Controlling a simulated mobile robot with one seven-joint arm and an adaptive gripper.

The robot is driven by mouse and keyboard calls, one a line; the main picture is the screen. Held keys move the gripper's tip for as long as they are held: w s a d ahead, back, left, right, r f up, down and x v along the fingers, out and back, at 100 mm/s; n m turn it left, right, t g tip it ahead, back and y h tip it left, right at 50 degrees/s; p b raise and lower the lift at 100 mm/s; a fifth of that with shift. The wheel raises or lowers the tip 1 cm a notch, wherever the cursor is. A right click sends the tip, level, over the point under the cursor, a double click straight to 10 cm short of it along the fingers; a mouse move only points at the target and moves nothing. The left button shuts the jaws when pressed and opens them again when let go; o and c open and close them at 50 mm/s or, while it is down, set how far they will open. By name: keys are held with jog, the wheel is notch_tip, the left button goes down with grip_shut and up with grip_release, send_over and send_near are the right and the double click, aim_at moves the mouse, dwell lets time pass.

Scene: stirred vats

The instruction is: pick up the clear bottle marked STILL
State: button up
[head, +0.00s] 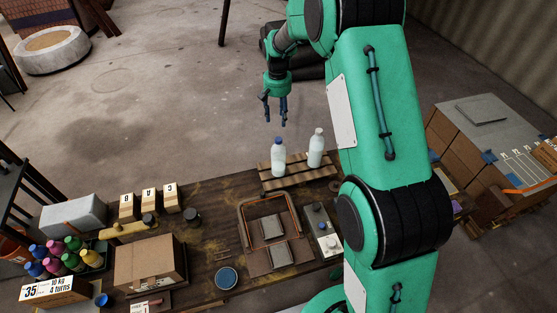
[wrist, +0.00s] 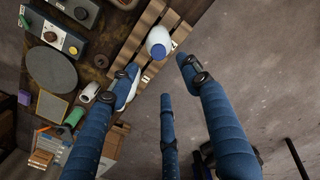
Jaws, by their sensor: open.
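Two pale bottles stand upright on a small wooden slatted rack at the back edge of the table. One has a blue cap (head: 278,158); the other, to its right, has a whitish cap (head: 316,150). I cannot read a STILL marking on either. My gripper (head: 275,113) is open and empty, in the air above and beyond the blue-capped bottle. In the wrist view the blue-capped bottle (wrist: 158,44) lies just past the tips of my open fingers (wrist: 160,72). A whitish shape, probably the other bottle, is partly hidden behind the left finger there.
The slatted rack (head: 265,177) holds the bottles. Nearer on the table are a framed tray (head: 248,225), a control box (head: 322,232), a cardboard box (head: 150,265), and several coloured bottles (head: 60,255) at the left. Open floor (head: 190,90) lies beyond the table.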

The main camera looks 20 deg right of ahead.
aim_at(278, 139)
jog(key=shift+f, duration=0.1)
jog(key=shift+f, duration=4.2)
jog(key=shift+f, duration=0.1)
jog(key=shift+s+d+f+p, duration=0.1)
jog(key=shift+f+p, duration=0.05)
jog(key=shift+f, duration=1.1)
jog(key=shift+d+f+p, duration=0.1)
jog(key=shift+f+p, duration=0.05)
jog(key=shift+f, duration=1.1)
grip_shut()
